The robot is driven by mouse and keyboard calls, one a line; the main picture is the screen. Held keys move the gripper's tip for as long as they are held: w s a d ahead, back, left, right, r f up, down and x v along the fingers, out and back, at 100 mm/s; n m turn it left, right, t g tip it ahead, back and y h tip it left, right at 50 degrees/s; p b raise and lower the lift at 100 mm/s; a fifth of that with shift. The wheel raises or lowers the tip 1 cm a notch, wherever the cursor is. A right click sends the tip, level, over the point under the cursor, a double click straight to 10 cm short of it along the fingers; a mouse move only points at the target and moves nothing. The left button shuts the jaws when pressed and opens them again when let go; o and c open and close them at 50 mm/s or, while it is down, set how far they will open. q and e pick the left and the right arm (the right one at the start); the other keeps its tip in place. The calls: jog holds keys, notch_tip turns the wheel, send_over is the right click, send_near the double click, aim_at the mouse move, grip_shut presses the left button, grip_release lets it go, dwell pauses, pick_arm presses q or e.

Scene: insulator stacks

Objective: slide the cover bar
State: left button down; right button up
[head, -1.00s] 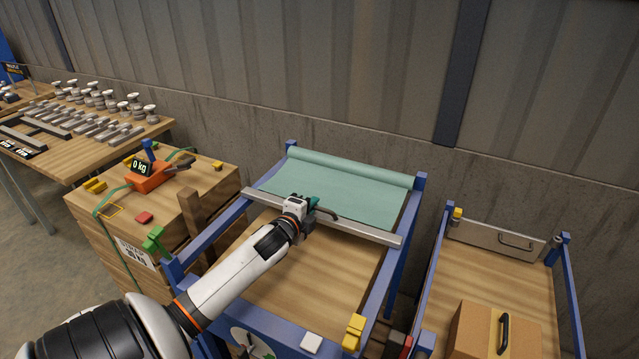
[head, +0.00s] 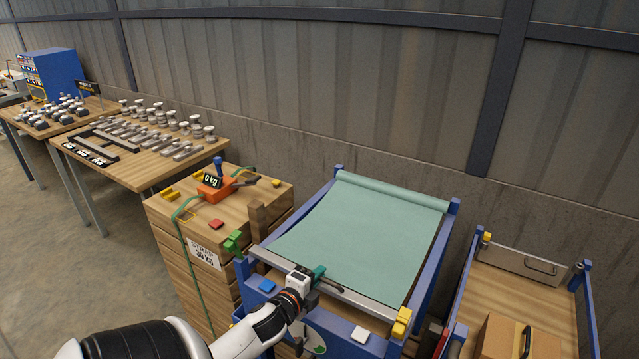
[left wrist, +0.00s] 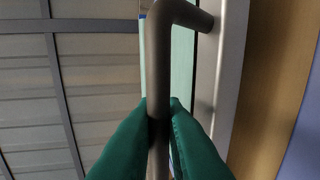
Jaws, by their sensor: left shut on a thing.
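The cover bar (head: 356,297) is a grey metal bar lying across the near end of the blue-framed bench. A teal cover sheet (head: 365,240) stretches flat from the roll at the back down to the bar. My left gripper (head: 318,277) is at the middle of the bar, shut on its handle. In the left wrist view the green fingers (left wrist: 158,130) close around the grey bent handle (left wrist: 160,70), and the bar (left wrist: 228,80) runs beside it. My right gripper is not in view.
A second bench with a cardboard box (head: 515,338) stands right.

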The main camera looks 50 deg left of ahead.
pick_arm(q)
jog(key=shift+s, duration=0.1)
jog(key=c, duration=1.5)
grip_release()
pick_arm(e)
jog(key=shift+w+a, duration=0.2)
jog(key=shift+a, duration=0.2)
pick_arm(q)
jog(key=shift+s, duration=0.1)
